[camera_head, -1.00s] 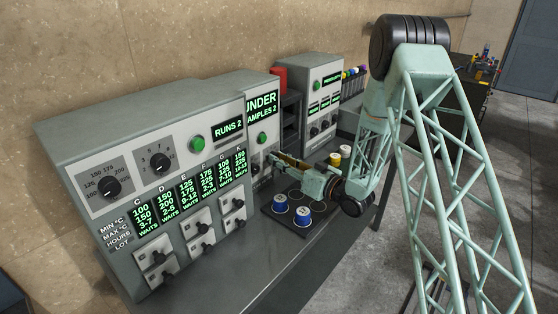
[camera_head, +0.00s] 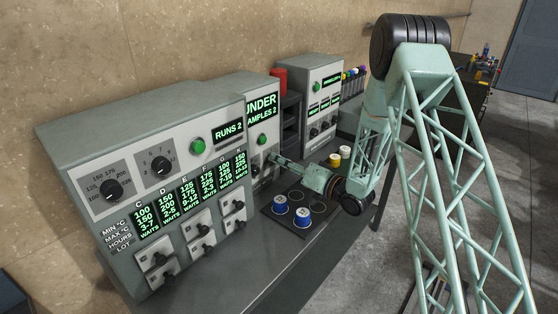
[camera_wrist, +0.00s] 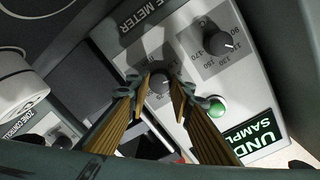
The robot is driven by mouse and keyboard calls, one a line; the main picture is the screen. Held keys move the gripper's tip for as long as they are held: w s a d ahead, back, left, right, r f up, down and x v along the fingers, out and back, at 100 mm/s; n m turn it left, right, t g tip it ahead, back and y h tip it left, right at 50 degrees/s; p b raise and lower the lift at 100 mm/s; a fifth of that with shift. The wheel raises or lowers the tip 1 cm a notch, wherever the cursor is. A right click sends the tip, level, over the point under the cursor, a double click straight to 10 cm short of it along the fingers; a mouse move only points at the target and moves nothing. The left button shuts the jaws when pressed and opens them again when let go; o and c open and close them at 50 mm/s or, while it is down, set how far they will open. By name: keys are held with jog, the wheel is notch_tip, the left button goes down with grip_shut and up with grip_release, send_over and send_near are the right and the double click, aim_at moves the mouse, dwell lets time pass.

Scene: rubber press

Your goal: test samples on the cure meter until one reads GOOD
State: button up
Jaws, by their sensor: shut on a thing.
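The cure meter (camera_head: 240,86) stands in the middle of the bench, with its screen (camera_head: 262,106) reading UNDER, SAMPLES 2. In the wrist view its panel shows a green button (camera_wrist: 217,106), an upper dial (camera_wrist: 226,40) and a lower knob (camera_wrist: 159,82). My gripper (camera_wrist: 163,91) is shut on the lower knob, one finger on each side. In the head view my gripper (camera_head: 275,160) reaches the meter's front from the right.
A large grey panel (camera_head: 130,125) with knobs, several lit columns and a RUNS 2 display stands left. Another grey unit (camera_head: 318,75) stands behind. The front bench strip is clear.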

jog(key=shift+m, duration=0.4)
jog(key=o, duration=0.8)
jog(key=shift+o, duration=0.2)
jog(key=shift+d, duration=0.1)
jog(key=v, duration=1.1)
jog(key=shift+s+d, duration=0.3)
jog(key=shift+c, duration=0.4)
